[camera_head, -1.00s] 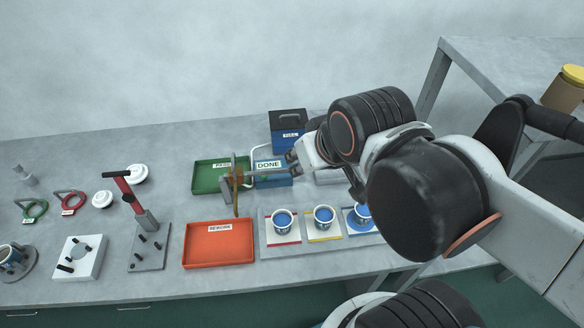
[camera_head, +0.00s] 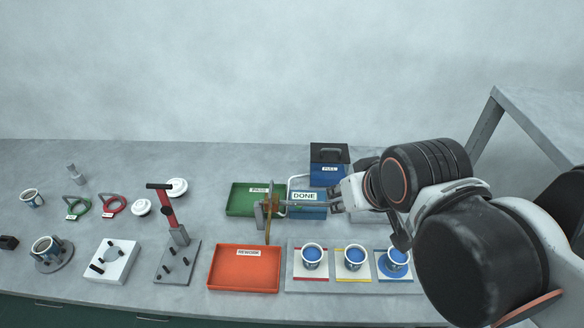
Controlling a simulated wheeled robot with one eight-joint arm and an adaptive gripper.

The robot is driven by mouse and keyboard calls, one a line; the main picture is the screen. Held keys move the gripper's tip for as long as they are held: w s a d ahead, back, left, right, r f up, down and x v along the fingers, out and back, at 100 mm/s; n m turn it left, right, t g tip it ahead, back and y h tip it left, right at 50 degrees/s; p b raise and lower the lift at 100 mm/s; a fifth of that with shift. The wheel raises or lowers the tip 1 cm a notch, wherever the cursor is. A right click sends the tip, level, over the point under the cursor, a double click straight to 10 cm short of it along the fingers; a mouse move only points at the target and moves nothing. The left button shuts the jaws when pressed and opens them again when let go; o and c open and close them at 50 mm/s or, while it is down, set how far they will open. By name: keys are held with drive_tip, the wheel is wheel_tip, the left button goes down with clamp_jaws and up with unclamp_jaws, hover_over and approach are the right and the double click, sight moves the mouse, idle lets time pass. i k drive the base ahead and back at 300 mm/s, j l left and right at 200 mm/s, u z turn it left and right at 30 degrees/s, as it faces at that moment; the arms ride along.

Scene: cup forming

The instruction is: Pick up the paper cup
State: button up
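Several paper cups are in view. Three cups with blue insides (camera_head: 312,257), (camera_head: 354,257), (camera_head: 397,258) stand in a row on colored pads at the right.
A red-handled press (camera_head: 163,200), a white fixture (camera_head: 105,270), white lids (camera_head: 141,208) and green and red ring tools (camera_head: 78,212) stand to the left.

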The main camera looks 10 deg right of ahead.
sight(396, 260)
drive_tip(key=z, duration=0.9)
